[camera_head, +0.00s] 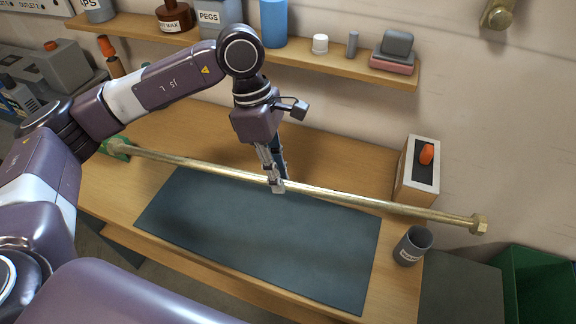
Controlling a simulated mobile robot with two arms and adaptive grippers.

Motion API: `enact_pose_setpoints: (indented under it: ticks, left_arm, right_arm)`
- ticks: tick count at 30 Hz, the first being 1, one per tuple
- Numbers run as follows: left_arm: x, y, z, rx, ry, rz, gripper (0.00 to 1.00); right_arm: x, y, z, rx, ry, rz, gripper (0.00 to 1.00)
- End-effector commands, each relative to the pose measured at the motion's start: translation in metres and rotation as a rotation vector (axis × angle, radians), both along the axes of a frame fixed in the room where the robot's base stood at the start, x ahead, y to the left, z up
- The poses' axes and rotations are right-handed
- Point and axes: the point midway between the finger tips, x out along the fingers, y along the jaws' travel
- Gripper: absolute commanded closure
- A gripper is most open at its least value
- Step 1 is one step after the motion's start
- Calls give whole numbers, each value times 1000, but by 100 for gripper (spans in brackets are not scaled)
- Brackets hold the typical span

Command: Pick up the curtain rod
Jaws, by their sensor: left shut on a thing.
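The curtain rod (360,200) is a long brass-coloured bar that runs across the table from the back left to the right. Its right end has a wide faceted cap (479,224) and reaches past the table's right edge. Its left end is beside a green object (117,149). My left gripper (276,185) comes down from above and is shut on the rod near its middle. The fingers hide a short stretch of it. I cannot tell whether the rod is clear of the table. My right gripper is out of view.
A dark mat (260,240) covers the table's front. A box with an orange item (426,154) and a grey cup (412,246) stand near the rod's right part. A wall shelf (340,58) with containers is behind my arm. A green bin (535,285) is lower right.

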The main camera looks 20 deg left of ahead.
Motion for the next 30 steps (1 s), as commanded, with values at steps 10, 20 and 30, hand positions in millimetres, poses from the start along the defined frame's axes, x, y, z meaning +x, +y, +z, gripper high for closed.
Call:
enact_pose_setpoints:
  ticks: [10,20,30]
  left_arm:
    - [-87,3,-4,-1,-4,-3,100]
    - [-127,4,-1,-1,-3,-1,100]
    - [-130,4,0,-1,-1,0,100]
  right_arm:
    - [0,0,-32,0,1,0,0]
    - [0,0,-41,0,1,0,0]
    - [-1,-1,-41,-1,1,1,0]
